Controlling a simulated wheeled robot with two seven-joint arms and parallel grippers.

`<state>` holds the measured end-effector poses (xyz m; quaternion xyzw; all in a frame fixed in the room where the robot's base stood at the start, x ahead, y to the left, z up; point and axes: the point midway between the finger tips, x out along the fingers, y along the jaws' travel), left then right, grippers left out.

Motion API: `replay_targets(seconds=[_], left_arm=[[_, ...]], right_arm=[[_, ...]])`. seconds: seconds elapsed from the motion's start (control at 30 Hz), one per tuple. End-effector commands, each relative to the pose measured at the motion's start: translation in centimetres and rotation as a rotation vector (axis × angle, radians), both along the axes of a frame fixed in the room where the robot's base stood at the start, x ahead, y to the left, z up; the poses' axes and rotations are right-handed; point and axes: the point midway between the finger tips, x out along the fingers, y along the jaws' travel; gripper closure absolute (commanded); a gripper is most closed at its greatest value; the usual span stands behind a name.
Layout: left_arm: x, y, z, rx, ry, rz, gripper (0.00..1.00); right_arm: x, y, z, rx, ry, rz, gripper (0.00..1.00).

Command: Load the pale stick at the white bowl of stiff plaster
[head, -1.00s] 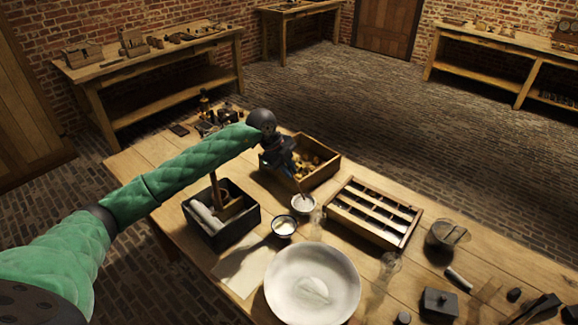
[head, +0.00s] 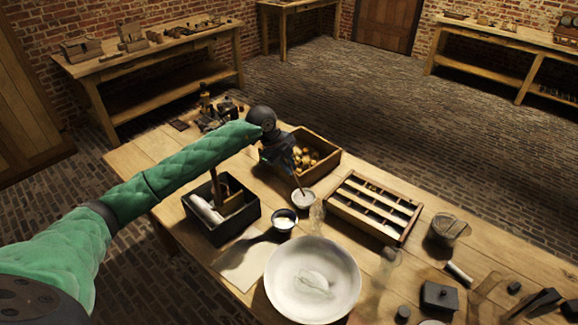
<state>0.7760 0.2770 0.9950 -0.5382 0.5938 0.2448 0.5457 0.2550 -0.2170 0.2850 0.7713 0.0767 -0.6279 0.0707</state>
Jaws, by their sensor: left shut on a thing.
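My left gripper (head: 284,160) is shut on a thin pale stick (head: 298,184), just in front of the wooden crate. The stick slants down from the jaws, and its lower end is at the small white bowl (head: 303,200). The bowl holds pale stuff; whether the tip is sunk in it is too small to tell. A dark cup (head: 284,224) with white contents stands just in front of the bowl. My right gripper is not in view.
Around the bowl stand a wooden crate (head: 333,160) of brownish pieces, a slotted wooden rack (head: 412,225), a large white dish (head: 285,290) and a black box (head: 235,232) with rolls. A clear glass jar (head: 317,216) stands close by. Bare tabletop shows at the left (head: 140,165).

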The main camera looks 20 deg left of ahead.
Motion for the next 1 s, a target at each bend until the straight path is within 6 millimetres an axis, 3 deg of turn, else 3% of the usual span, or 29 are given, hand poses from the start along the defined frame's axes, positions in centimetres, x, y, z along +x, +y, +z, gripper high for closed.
replay_targets(seconds=[1.0], left_arm=[[0.00, -0.01, -0.96, 0.000, 0.000, 0.000, 1.00]], right_arm=[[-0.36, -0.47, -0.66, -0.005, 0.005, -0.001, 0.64]])
